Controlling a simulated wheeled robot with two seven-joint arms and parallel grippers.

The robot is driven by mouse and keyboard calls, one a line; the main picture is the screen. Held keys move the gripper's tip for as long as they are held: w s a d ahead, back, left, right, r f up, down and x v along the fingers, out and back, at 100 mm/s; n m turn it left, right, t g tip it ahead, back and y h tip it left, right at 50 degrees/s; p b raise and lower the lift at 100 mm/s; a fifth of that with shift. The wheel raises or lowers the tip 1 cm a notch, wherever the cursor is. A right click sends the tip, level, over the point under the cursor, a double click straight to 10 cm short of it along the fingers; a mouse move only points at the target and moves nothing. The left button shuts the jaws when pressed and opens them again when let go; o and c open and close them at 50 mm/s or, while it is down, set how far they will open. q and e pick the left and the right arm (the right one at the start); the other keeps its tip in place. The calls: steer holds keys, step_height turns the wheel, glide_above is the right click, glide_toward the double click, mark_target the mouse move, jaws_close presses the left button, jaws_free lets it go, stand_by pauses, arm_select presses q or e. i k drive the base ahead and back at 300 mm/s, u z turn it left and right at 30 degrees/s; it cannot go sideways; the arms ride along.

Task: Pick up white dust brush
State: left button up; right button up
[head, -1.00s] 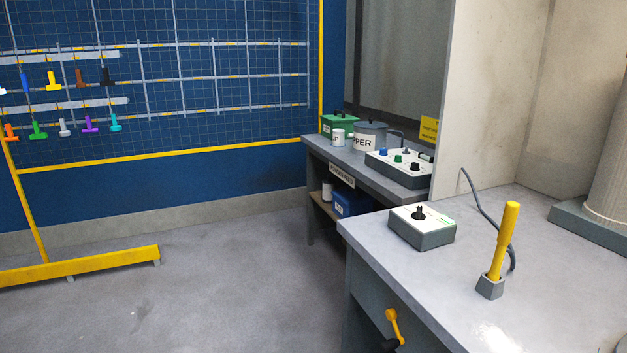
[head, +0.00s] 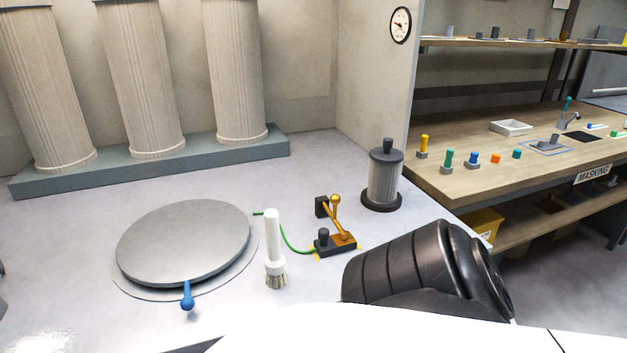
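The white dust brush (head: 273,240) stands upright on the grey worktop, its white handle up and its pale bristles down. It is just right of a round grey disc and left of a small brass-and-black device. Nothing is touching its handle. Neither of my grippers shows in the head view. A black ribbed part and a white surface at the bottom of the view are probably mine.
The round disc (head: 185,240) has a blue-knobbed lever (head: 187,296). A brass switch device (head: 336,238) with a green wire sits right of the brush. A ribbed grey cylinder (head: 383,178) stands behind it. Columns (head: 140,90) line the back. A wooden bench (head: 470,165) is at right.

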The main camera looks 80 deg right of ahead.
mark_target(276, 263)
steer(key=z, duration=2.1)
